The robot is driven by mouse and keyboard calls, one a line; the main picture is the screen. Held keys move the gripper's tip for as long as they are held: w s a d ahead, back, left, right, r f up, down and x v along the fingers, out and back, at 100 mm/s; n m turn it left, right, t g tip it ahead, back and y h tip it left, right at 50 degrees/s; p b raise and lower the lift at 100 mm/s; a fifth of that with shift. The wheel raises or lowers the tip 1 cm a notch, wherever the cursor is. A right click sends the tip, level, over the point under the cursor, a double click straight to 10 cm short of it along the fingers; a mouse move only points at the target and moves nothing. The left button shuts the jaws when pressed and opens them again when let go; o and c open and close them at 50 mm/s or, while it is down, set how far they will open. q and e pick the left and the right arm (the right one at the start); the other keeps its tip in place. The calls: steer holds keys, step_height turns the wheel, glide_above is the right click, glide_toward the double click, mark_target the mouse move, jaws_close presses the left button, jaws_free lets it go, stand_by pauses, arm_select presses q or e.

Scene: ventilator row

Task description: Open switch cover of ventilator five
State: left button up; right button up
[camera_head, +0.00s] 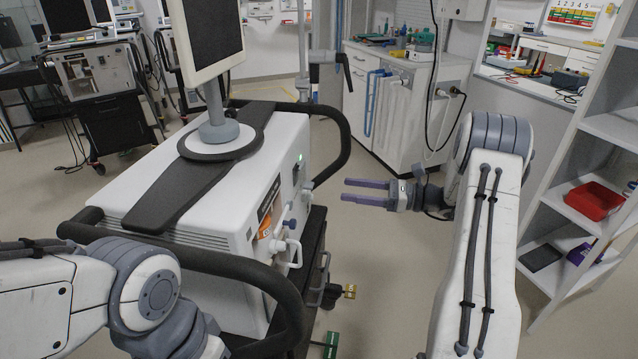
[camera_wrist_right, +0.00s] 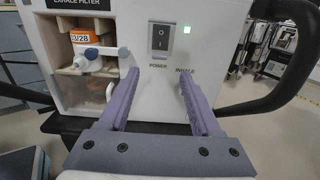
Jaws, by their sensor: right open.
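A white ventilator (camera_head: 200,185) with a monitor on top stands at the centre left in the head view. In the right wrist view, its side panel carries a black rocker switch (camera_wrist_right: 160,38) in a grey frame, with "POWER" below it and a lit green lamp (camera_wrist_right: 187,30) to its right. I cannot tell whether a clear cover lies over the switch, and I see no number five. My right gripper (camera_head: 365,191) is open and empty, apart from the panel. In the wrist view its purple fingers (camera_wrist_right: 159,80) point at the panel below the switch. My left gripper is out of view.
A black handle bar (camera_head: 335,150) curves out past the ventilator's far corner. An exhale filter bay (camera_wrist_right: 88,55) with a white fitting is left of the switch. Shelves with a red tray (camera_head: 594,201) stand at right.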

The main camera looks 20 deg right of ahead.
mark_target(313, 185)
steer(key=x, duration=0.8)
steer(key=shift+a, duration=0.2)
jaws_close()
